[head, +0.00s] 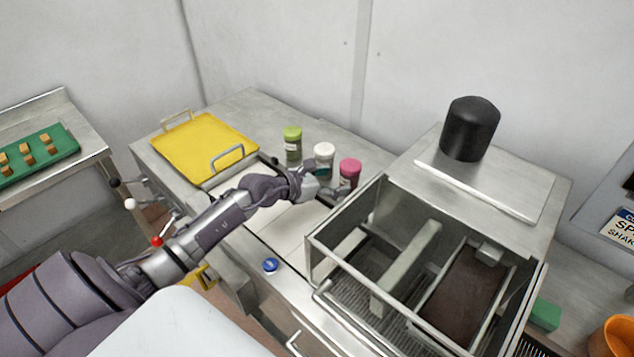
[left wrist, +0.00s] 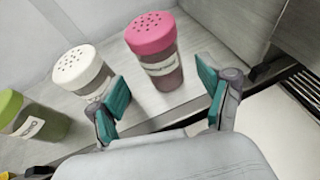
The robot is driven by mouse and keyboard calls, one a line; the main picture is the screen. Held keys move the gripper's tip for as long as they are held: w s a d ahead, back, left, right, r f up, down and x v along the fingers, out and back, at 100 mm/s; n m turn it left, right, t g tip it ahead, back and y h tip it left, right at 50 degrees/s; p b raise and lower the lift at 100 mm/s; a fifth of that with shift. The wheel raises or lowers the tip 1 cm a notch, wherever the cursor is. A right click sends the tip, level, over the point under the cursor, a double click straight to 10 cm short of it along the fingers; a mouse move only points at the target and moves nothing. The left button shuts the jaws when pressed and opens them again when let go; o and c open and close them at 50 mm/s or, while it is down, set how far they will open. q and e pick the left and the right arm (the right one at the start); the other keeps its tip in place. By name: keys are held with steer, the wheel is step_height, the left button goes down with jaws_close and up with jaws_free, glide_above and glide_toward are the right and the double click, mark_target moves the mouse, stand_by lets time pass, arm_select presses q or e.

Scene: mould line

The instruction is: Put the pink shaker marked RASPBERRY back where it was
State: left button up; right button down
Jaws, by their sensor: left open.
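The pink-lidded shaker (head: 350,167) stands upright on the steel counter, at the right end of a row of three. In the left wrist view the pink-lidded shaker (left wrist: 158,55) shows a pale label too blurred to read. My left gripper (head: 340,191) is open and empty, just in front of this shaker. In the left wrist view its teal-padded fingers (left wrist: 165,100) are spread, with the shaker beyond the gap between them. I cannot tell whether they touch it. My right gripper is not in view.
A white-lidded shaker (head: 324,157) and a green-lidded shaker (head: 292,143) stand to the left. A yellow tray (head: 203,146) lies farther left. An open steel machine (head: 385,245) with raised walls stands close on the right.

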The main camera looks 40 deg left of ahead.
arm_select(q)
steer(key=v, duration=0.5)
steer(key=shift+s+a+f+b, duration=0.1)
steer(key=shift+b, duration=0.2)
steer(key=shift+s+a+r, duration=0.15)
steer(key=shift+s+r, duration=0.2)
steer(key=shift+s, duration=0.2)
